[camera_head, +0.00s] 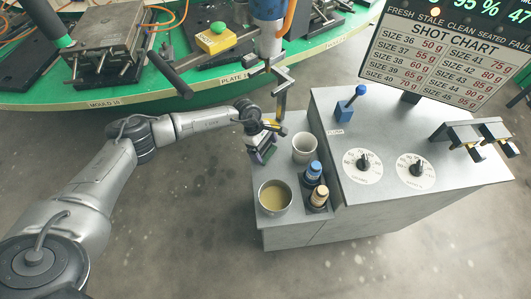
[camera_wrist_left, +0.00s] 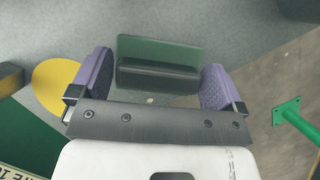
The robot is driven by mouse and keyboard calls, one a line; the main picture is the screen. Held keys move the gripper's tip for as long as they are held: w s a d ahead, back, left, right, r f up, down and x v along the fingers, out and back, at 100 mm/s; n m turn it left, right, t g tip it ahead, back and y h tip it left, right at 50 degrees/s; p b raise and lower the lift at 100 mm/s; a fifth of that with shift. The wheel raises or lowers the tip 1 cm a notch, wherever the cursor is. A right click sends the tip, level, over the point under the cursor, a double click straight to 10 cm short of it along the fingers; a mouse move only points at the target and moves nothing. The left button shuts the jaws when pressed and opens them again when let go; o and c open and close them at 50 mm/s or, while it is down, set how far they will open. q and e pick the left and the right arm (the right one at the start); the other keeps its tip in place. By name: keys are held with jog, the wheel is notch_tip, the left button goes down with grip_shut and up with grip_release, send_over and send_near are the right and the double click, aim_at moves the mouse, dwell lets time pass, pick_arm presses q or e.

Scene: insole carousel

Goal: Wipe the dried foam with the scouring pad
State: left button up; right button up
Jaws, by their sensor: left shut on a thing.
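My left gripper (camera_head: 262,142) hangs over the left end of the grey console's low shelf, left of the pale cup. It is shut on the scouring pad (camera_head: 266,154), a green pad with a dark grip. In the left wrist view, the pad's green face (camera_wrist_left: 160,46) and dark grip (camera_wrist_left: 158,76) sit between the two purple fingers. The pad appears held above the grey surface; contact cannot be told. I cannot make out dried foam with certainty. My right gripper is not in view.
The console (camera_head: 340,205) carries a pale cup (camera_head: 305,148), a pot of tan liquid (camera_head: 274,198), blue-capped (camera_head: 314,171) and tan-capped (camera_head: 319,196) bottles, and dials. The green carousel (camera_head: 150,99) lies beyond.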

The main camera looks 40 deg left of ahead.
pick_arm(q)
jog(key=shift+w+a+f+b, duration=0.3)
jog(key=shift+a+f+b, duration=0.15)
jog(key=shift+a+b, duration=0.25)
jog(key=shift+w+a+b, duration=0.75)
jog(key=shift+b, duration=0.3)
jog(key=shift+w+a+r, duration=0.1)
jog(key=shift+w+a, duration=0.1)
jog(key=shift+w+r, duration=0.2)
jog(key=shift+r, duration=0.05)
jog(key=shift+s+d+r, duration=0.1)
jog(key=shift+d+r, duration=0.1)
jog(key=shift+r, duration=0.05)
jog(key=shift+s+d+r+p, duration=0.15)
jog(key=shift+s+d+p, duration=0.35)
jog(key=shift+p, duration=0.2)
jog(key=shift+s+d+p, duration=0.8)
jog(key=shift+d+p, duration=0.05)
jog(key=shift+d, duration=0.2)
